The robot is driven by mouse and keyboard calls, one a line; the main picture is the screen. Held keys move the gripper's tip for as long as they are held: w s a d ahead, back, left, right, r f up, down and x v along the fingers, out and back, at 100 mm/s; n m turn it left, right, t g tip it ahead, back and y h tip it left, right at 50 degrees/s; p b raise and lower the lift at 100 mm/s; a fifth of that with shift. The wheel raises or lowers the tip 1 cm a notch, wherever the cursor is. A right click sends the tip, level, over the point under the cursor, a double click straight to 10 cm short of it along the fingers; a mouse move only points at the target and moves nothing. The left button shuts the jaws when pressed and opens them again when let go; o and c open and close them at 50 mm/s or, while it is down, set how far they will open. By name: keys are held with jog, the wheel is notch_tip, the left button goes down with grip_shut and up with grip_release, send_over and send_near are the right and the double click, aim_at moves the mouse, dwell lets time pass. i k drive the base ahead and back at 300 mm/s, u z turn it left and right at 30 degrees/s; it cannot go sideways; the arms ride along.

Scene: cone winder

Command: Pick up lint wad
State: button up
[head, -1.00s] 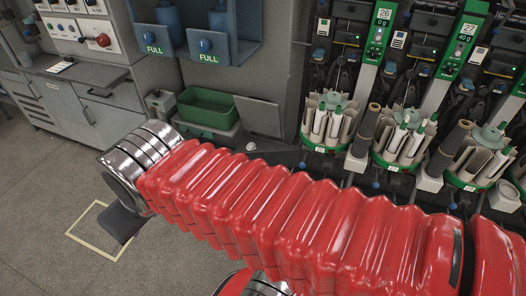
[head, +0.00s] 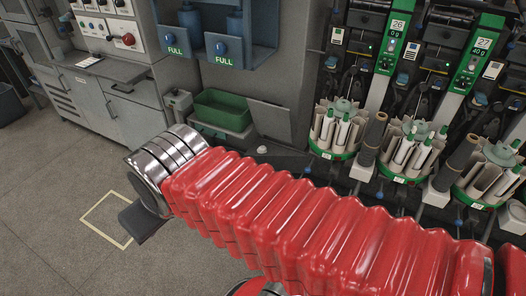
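A small whitish lump (head: 262,150) lies on the dark ledge at the foot of the machine, below a grey panel. It may be the lint wad, but it is too small to be sure. My red-sleeved arm crosses the front of the head view and ends in a metal joint at the left. A dark flat piece below that joint seems to be part of my arm.
A green bin (head: 222,108) stands in a recess left of the lump. Bobbin magazines (head: 337,128) line the machine at the right. A grey cabinet (head: 118,105) stands at the left. A yellow floor outline (head: 97,208) lies on open grey floor.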

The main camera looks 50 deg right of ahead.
aim_at(262, 149)
jog(key=z, duration=0.55)
jog(key=i, duration=2)
